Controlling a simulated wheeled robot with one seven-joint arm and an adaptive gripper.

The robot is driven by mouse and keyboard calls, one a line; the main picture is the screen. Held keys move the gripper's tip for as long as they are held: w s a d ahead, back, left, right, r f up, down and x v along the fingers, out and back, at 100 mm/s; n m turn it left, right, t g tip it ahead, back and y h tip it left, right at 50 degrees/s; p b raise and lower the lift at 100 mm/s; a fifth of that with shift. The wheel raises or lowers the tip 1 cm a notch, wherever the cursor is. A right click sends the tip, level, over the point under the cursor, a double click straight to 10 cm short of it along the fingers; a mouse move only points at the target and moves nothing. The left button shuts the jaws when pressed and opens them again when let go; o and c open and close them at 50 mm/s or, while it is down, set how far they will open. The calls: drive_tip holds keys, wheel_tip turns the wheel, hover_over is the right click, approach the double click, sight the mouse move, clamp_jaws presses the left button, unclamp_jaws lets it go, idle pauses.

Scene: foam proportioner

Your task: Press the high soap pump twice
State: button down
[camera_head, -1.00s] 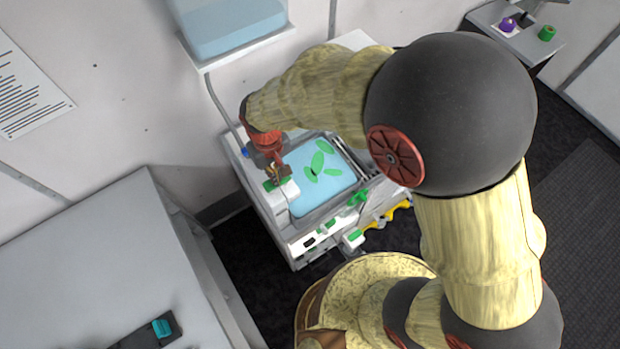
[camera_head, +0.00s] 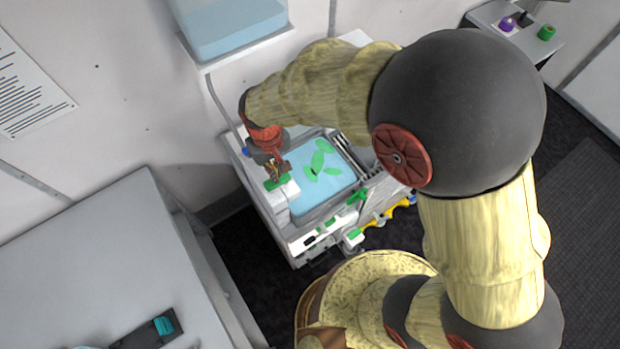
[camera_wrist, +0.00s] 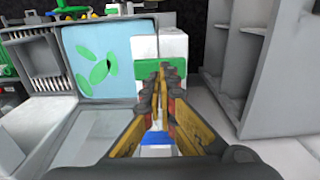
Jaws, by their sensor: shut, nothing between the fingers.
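A white block with a green band or cap (camera_wrist: 185,70) stands beside the blue panel in the wrist view; I take it for the soap pump, but cannot tell which is the high one. In the head view its green part (camera_head: 283,180) shows at the left edge of the blue basin. My gripper (camera_wrist: 160,68) is shut and empty, its fingertips overlapping the green part in the wrist view. In the head view my gripper (camera_head: 280,178) points down at the green part. Whether the tips touch or press it, I cannot tell.
The blue panel (camera_head: 315,195) with green leaf shapes lies right of the gripper. A light-blue tank (camera_head: 225,22) on a shelf is above it. A grey cabinet (camera_head: 90,255) stands at lower left. Yellow and green parts (camera_head: 385,215) line the machine's front.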

wheel_tip(320, 180, up, 6)
drive_tip(key=p, duration=0.3)
drive_tip(key=shift+f, duration=0.2)
idle(0.4)
drive_tip(key=s+d+f+m+t+b, duration=0.1)
drive_tip(key=s+d+m+t+b, duration=0.1)
drive_tip(key=d+b, duration=0.7)
drive_tip(key=s+d+f+m+t+b, duration=0.1)
drive_tip(key=s+d+b, duration=0.3)
drive_tip(key=d+b, duration=0.5)
drive_tip(key=s+d+f+m+t+b, duration=0.2)
drive_tip(key=s+d+m+b, duration=0.1)
drive_tip(key=d+b, duration=0.6)
drive_tip(key=shift+s+t, duration=0.3)
drive_tip(key=shift+s, duration=0.1)
drive_tip(key=c, duration=2.6)
unclamp_jaws()
drive_tip(key=shift+f, duration=0.1)
